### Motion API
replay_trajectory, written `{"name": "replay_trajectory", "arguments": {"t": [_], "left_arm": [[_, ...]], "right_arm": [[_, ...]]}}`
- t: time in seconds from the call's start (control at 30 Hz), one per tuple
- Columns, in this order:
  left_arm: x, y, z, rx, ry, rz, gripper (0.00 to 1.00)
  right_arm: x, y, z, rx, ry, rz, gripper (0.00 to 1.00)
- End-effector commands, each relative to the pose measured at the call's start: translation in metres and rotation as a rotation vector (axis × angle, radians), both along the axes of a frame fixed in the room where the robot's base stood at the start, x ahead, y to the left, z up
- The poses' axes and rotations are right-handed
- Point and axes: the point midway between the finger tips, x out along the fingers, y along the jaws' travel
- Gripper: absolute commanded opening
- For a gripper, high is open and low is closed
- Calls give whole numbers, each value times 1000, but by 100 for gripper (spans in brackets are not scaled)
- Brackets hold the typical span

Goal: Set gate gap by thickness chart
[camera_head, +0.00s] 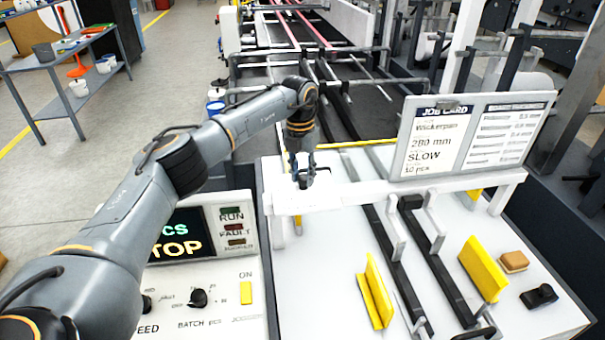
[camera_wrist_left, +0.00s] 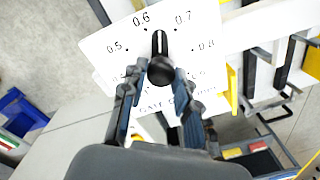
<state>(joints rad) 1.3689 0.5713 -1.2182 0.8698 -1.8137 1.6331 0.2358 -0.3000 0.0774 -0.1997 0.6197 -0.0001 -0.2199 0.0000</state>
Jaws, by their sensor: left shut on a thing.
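My left gripper (camera_head: 302,182) reaches down onto the white crossbeam (camera_head: 345,196) of the machine. In the left wrist view its fingers (camera_wrist_left: 156,86) are shut on a black knob (camera_wrist_left: 161,70), one on each side. The knob sits on a white dial plate (camera_wrist_left: 108,44) marked 0.5, 0.6, 0.7 and 0.8. Its pointer stands between 0.6 and 0.7. The fingers hide part of the lower lettering. A job card (camera_head: 436,140) on the beam reads 280 mm and SLOW. The chart (camera_head: 508,134) beside it is too small to read. My right gripper is not in view.
A control panel (camera_head: 215,300) with a STOP display (camera_head: 180,237) stands left of the white table. Yellow guides (camera_head: 374,291) (camera_head: 483,268), a tan block (camera_head: 514,261) and a black object (camera_head: 539,296) are on the table. Dark rails run under the beam.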

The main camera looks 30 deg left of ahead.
Motion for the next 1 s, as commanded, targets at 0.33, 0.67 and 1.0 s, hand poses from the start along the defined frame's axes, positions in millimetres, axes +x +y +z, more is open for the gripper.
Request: {"name": "replay_trajectory", "arguments": {"t": [0.33,0.67,1.0], "left_arm": [[0,-1,1,-1,-3,326,0],[0,-1,1,-1,-4,642,0],[1,-2,2,-2,-4,964,0]], "right_arm": [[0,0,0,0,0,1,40],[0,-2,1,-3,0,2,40],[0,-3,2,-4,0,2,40]]}}
